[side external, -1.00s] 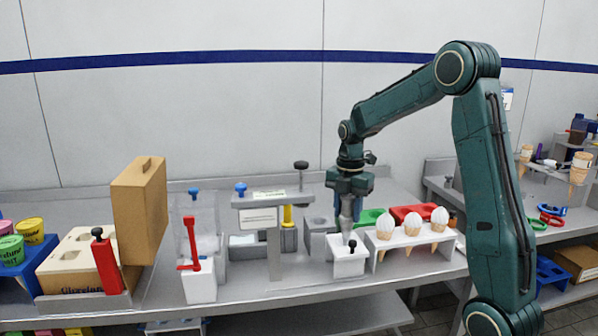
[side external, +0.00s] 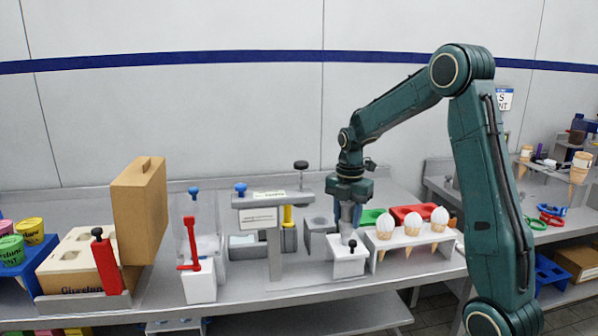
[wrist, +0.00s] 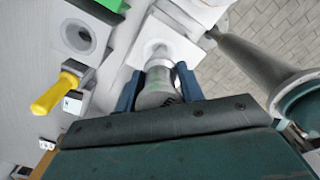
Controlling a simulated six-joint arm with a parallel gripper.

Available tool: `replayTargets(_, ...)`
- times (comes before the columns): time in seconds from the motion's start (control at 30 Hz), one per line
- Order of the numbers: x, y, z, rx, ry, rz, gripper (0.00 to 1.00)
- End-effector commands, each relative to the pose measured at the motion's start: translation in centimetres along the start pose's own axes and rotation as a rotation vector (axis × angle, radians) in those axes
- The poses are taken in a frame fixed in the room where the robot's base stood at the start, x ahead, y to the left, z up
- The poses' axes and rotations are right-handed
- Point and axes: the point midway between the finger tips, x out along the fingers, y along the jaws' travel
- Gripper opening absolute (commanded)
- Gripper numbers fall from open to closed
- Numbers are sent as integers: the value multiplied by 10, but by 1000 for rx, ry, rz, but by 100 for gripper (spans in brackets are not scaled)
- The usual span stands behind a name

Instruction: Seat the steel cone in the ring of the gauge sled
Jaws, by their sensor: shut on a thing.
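The steel cone (side external: 346,231) is upright, point down, at the top of the white block with a black knob (side external: 349,264), which I take to be the gauge sled. My gripper (side external: 347,217) is shut on the cone, near its wide end. In the wrist view the blue fingers of my gripper (wrist: 158,88) flank the grey cone (wrist: 156,95), with the white sled (wrist: 172,46) just beyond. The cone's lower part and most of the ring are hidden, so I cannot tell how fully it sits in the ring.
A white rack (side external: 418,237) with several cones stands close to the right. A grey block with a round hole (side external: 318,226) is just left, beside a grey stand (side external: 273,215). A tan case (side external: 139,213) stands far left.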

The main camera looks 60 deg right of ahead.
Motion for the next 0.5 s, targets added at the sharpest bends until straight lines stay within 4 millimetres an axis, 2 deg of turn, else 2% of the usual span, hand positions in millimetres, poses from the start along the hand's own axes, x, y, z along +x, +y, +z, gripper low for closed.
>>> replayTargets(0.5, 9, 0, 0, 0, 0, 1, 10)
